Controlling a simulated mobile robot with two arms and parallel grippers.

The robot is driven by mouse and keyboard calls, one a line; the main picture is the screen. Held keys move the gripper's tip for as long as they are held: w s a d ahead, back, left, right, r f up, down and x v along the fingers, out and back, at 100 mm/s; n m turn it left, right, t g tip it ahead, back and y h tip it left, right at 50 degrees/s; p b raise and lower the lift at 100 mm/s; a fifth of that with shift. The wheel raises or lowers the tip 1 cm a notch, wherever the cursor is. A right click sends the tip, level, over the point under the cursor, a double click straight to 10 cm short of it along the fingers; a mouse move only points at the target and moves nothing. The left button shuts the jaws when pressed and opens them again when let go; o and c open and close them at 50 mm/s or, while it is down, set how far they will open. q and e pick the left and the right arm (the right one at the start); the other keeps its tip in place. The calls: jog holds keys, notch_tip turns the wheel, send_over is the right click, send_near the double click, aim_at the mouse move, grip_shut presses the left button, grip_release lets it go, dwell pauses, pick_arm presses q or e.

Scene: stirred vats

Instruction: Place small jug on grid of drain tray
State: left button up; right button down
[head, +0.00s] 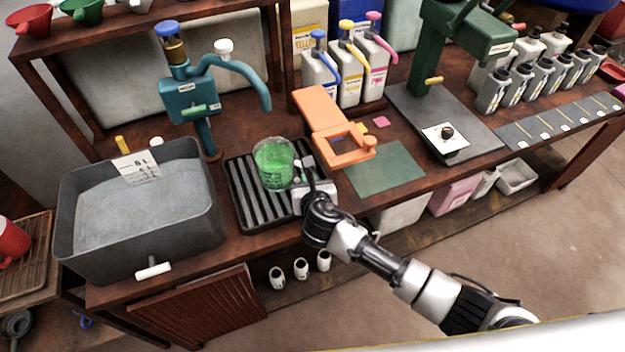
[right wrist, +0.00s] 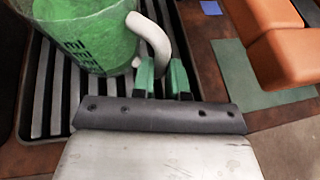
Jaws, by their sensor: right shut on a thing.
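The small jug (head: 273,163) is clear with green contents and a white handle. It is upright over the slatted grid of the dark drain tray (head: 243,208); I cannot tell whether its base touches the slats. In the right wrist view the jug (right wrist: 85,35) shows dark markings on its side, and the tray's slats (right wrist: 60,95) run below it. My right gripper (head: 302,172) is at the jug's right side, shut on its handle. Its green fingertips (right wrist: 162,78) sit either side of the handle's lower end. My left gripper is not in view.
A teal tap (head: 200,100) stands behind the tray, its spout near the jug. A grey basin (head: 140,205) is at the left. An orange stand (head: 335,125) and a green mat (head: 385,170) are at the right. Bottles with coloured pumps (head: 348,75) stand behind.

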jog(key=shift+w+a, duration=0.15)
jog(key=c, duration=1.5)
grip_release()
jog(key=shift+f, duration=0.2)
jog(key=shift+c, duration=0.2)
jog(key=shift+o, duration=2)
jog(key=shift+r, duration=0.2)
pick_arm(q)
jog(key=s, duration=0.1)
jog(key=p, duration=0.1)
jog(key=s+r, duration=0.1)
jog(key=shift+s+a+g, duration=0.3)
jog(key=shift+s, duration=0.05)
pick_arm(e)
jog(key=v, duration=1.2)
